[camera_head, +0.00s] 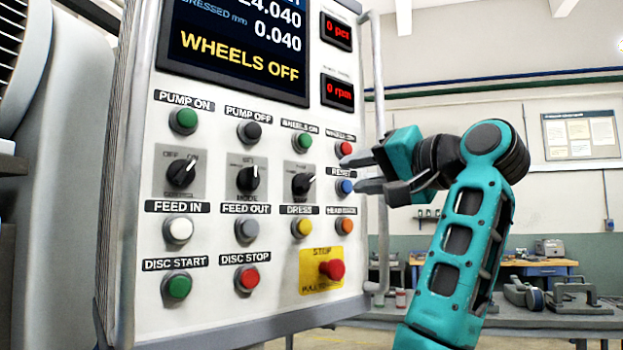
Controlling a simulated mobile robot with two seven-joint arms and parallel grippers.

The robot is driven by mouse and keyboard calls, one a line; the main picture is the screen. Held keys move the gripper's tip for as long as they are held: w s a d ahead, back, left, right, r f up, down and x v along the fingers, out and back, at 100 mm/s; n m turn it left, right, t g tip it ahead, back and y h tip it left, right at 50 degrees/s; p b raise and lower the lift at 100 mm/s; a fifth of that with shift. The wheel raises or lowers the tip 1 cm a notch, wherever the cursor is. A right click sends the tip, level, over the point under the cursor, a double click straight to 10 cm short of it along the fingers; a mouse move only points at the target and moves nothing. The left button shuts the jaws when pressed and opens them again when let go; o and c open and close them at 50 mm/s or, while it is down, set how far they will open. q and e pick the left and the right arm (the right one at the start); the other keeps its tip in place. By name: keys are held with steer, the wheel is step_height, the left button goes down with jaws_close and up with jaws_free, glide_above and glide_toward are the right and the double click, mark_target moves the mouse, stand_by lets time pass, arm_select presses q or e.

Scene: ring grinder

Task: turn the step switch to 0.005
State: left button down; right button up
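Three black rotary knobs sit in a row on the white control panel (215,290): a left knob (181,173), a middle knob (248,179) and a right knob (302,184). Their plate lettering is too small to tell surely which is the step switch. The white marks on the left and right knobs point up and right; the middle one's points nearly up. My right gripper (352,174) is at the panel's right edge, to the right of the right knob, near the blue reset button (345,187). Its two fingers are apart with nothing visible between them. My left gripper is out of view.
Buttons surround the knobs, including a red stop button (332,270) on a yellow plate below. The screen (240,45) above reads WHEELS OFF. A grey vertical handle bar (378,80) runs along the panel's right edge, close to my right gripper. The space before the knobs is clear.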

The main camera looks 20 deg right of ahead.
mark_target(311, 181)
steer(key=p+x, duration=0.2)
steer(key=x, duration=0.9)
steer(key=shift+c, duration=0.5)
steer(key=shift+s, duration=0.1)
jaws_close()
